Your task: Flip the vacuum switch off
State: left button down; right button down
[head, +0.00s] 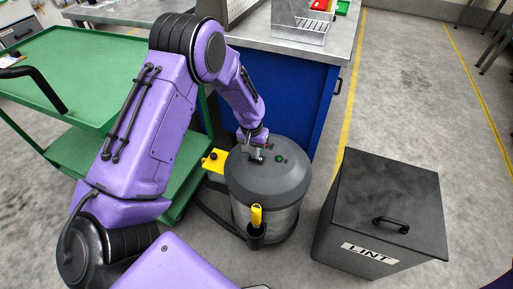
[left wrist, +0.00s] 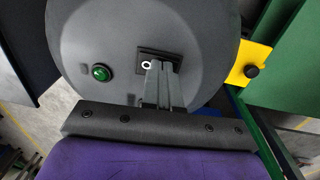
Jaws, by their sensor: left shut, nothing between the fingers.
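The vacuum (head: 268,190) is a grey drum with a dark domed lid, standing on the floor in front of the blue cabinet. Its switch (left wrist: 147,65) is a small black plate with a white ring mark on the lid. A green lamp (left wrist: 101,72) beside the switch is lit; it also shows in the head view (head: 280,159). My left gripper (left wrist: 161,68) is shut and empty, its fingertips right at the switch and partly covering it. Whether they touch it, and which way the rocker sits, I cannot tell. My right gripper is not in view.
A green cart (head: 75,75) stands at the left. A yellow bracket with a black knob (head: 214,160) sits beside the vacuum. A yellow-handled tool (head: 256,215) stands at its front. A black LINT bin (head: 385,195) is to the right. Floor beyond the bin is clear.

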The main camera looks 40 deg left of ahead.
pick_arm(q)
jog(key=r+p, duration=0.1)
jog(key=p, duration=0.1)
jog(key=r+p, duration=0.4)
jog(key=shift+d+r, duration=0.25)
jog(key=r, duration=0.1)
notch_tip(320, 180, up, 7)
send_over(259, 159)
jog(key=shift+r, duration=0.15)
